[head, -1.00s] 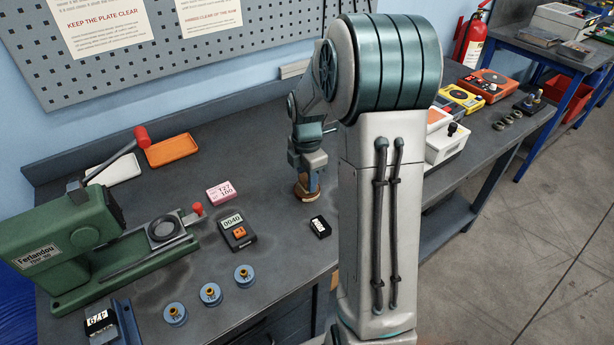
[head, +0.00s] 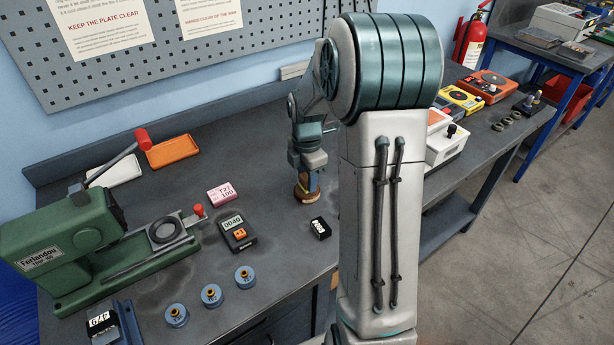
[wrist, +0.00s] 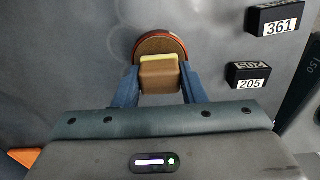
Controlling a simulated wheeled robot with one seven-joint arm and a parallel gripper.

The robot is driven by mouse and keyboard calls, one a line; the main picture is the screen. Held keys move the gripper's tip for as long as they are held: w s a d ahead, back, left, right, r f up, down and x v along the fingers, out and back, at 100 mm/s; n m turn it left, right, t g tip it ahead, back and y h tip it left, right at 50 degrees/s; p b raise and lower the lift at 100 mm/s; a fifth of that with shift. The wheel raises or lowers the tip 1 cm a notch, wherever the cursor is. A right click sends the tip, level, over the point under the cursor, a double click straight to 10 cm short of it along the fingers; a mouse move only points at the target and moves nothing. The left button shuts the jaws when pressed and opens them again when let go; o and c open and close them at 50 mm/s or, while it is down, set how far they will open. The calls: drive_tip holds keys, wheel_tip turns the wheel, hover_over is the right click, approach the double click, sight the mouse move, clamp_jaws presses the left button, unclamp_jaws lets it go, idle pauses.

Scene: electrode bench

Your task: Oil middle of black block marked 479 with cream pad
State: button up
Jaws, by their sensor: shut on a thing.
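The black block marked 479 (head: 101,327) sits at the bottom left of the head view, by a blue-grey holder (head: 129,320); its label looks upside down. My gripper (wrist: 160,92) is shut on a brown block-shaped handle (wrist: 160,78) with a cream strip (wrist: 159,59) along its far edge, which looks like the cream pad. Beyond it in the wrist view is a round brown dish (wrist: 152,41) with a reddish rim. I cannot tell whether the pad touches the dish. In the head view my gripper (head: 306,180) is low over the bench, far right of block 479.
Black blocks marked 361 (wrist: 276,19) and 205 (wrist: 248,76) lie right of my gripper in the wrist view.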

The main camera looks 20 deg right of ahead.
drive_tip(key=shift+r+p, duration=2.2)
drive_tip(key=shift+r, duration=1)
